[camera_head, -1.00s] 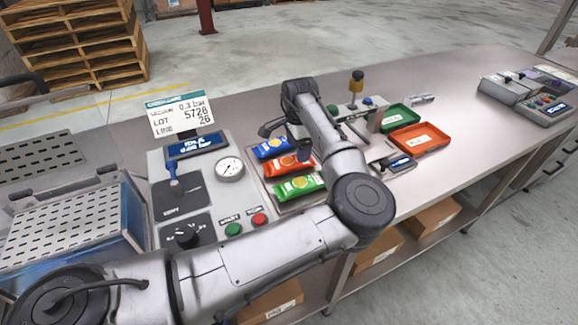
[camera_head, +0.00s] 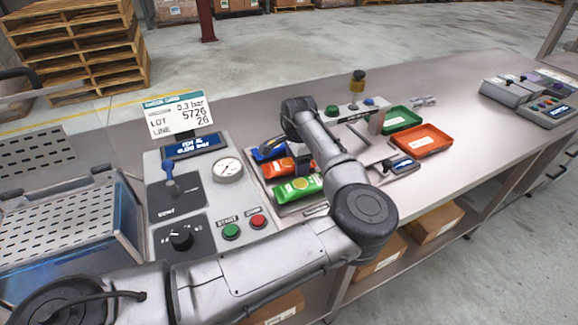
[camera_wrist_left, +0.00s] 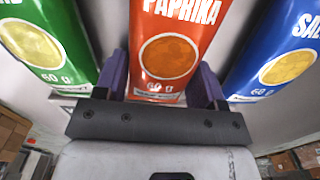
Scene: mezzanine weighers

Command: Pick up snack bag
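Three snack bags lie side by side in a tray left of mid-picture in the head view: a blue one (camera_head: 261,155), an orange one (camera_head: 276,169) and a green one (camera_head: 297,188). My left gripper (camera_head: 286,160) is low over the orange bag. In the left wrist view the orange bag (camera_wrist_left: 170,55), marked PAPRIKA, lies between my open fingers (camera_wrist_left: 158,88), one on each side. The green bag (camera_wrist_left: 45,45) is on the left and the blue bag (camera_wrist_left: 285,60), partly cut off, on the right. My right gripper is not in view.
A control panel with a gauge (camera_head: 228,169) and buttons stands left of the bags. A green tray (camera_head: 400,121) and an orange tray (camera_head: 424,141) are to the right. The bench right of them is mostly clear, with more devices at its far end.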

